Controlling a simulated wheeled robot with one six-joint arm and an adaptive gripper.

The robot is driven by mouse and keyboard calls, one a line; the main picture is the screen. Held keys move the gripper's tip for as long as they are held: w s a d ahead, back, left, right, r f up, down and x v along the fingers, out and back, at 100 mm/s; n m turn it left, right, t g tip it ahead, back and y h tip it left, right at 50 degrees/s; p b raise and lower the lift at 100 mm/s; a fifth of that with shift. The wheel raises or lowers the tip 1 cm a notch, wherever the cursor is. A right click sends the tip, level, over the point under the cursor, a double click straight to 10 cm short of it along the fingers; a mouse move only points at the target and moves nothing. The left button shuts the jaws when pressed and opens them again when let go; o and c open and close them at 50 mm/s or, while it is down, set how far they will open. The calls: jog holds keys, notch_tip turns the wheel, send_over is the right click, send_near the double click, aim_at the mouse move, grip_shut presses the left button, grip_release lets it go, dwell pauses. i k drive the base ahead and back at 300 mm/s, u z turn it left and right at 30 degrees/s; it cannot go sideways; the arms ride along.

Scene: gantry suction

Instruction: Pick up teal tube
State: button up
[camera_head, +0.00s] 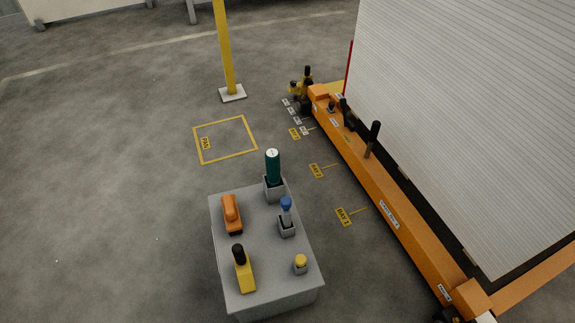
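The teal tube (273,170) stands upright in a grey square holder (274,191) at the far edge of a small grey table (255,224). Its top is white and its lower end is hidden inside the holder. My gripper does not show in the head camera view, and nothing touches the tube.
The table also bears an orange tool (231,213), a blue-topped item (286,206) in a holder, a yellow tool with a black top (243,273) and a yellow-capped piece (300,262). An orange beam (384,205) with upright levers runs along the right. A yellow post (226,50) stands behind. Floor on the left is clear.

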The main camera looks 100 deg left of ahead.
aim_at(272, 156)
jog(key=z, duration=0.2)
jog(key=k, duration=0.85)
jog(key=u, duration=0.75)
jog(key=k, duration=0.8)
jog(key=u, duration=0.8)
